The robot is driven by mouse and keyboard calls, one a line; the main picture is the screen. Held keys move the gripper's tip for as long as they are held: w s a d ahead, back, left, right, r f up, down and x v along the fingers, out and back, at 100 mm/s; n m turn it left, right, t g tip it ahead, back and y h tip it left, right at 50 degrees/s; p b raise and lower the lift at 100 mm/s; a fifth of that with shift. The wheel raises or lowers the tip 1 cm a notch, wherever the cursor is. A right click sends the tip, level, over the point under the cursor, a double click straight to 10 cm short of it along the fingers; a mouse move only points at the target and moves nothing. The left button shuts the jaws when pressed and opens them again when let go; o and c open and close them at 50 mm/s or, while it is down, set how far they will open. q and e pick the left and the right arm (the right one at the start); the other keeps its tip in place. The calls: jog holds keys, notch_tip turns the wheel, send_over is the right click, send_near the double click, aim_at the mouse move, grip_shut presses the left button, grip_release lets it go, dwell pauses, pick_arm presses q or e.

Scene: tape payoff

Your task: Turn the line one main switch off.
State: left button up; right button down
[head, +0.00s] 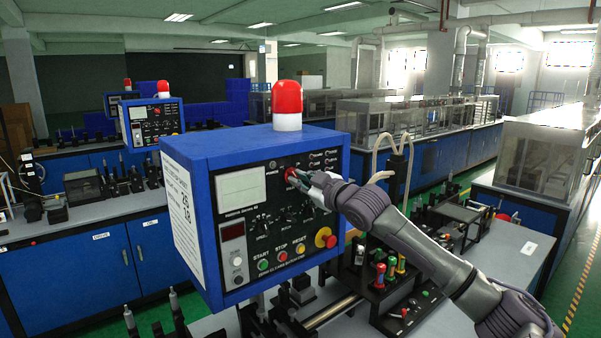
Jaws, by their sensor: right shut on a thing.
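The line one control box (185,215) is a blue box with a dark front panel, near the middle of the head view. A red rotary switch (291,174) sits on the upper part of its panel. My right gripper (297,176) reaches in from the right and is shut on this red switch. The fingers and wrist cover part of the switch and the panel around it, so its exact angle cannot be told. My left gripper is not in view.
A red beacon (287,99) stands on top of the box. Lower on the panel are a red-and-yellow emergency stop (326,238) and green, red and yellow buttons. A black holder with coloured-handled tools (390,268) stands under my right arm. Another control box (153,122) stands at back left.

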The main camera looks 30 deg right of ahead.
jog(key=shift+r+n+p, duration=0.1)
jog(key=shift+n+p, duration=0.5)
jog(key=shift+n, duration=0.3)
jog(key=c, duration=1.2)
grip_release()
jog(key=s, duration=1.2)
jog(key=shift+d, duration=0.45)
